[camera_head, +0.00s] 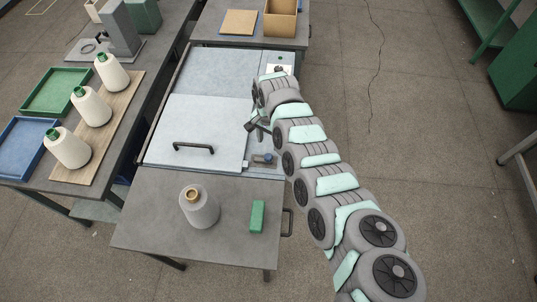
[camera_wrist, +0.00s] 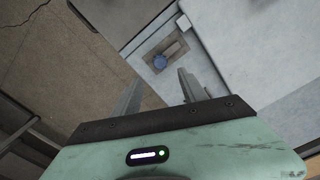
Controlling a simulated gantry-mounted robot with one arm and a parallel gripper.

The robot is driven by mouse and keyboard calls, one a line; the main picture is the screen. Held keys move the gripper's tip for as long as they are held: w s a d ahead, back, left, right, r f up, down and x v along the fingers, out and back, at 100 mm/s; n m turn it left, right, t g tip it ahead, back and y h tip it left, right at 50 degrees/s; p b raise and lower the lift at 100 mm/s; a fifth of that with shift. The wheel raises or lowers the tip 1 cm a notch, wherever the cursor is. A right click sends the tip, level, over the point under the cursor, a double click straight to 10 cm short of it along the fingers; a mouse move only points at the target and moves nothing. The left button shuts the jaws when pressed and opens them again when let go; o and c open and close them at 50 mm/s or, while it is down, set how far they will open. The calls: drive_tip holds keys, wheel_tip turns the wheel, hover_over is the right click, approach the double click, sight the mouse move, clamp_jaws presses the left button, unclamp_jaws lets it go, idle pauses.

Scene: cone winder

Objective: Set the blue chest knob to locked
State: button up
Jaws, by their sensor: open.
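The blue chest knob (camera_head: 268,157) sits on a small plate at the front right of the chest (camera_head: 195,125), beside the lid's black handle (camera_head: 193,147). In the wrist view the blue knob (camera_wrist: 160,62) shows ahead of the fingertips, on a grey plate with a tan part next to it. My gripper (camera_wrist: 158,88) is open and empty, with its two fingers apart. The knob lies beyond the gap between them, not touched. In the head view my gripper (camera_head: 252,125) hangs above the chest's right side, behind the knob. The knob's exact setting is too small to tell.
A grey-white cone (camera_head: 200,208) and a green block (camera_head: 257,216) stand on the table in front of the chest. Several cones (camera_head: 92,107) stand on a board at the left, by green (camera_head: 56,91) and blue (camera_head: 24,147) trays.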

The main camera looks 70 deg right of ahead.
sight(269, 156)
wheel_tip(269, 156, down, 9)
drive_tip(key=b, duration=0.3)
drive_tip(key=shift+f, duration=0.15)
clamp_jaws()
idle(0.4)
idle(0.8)
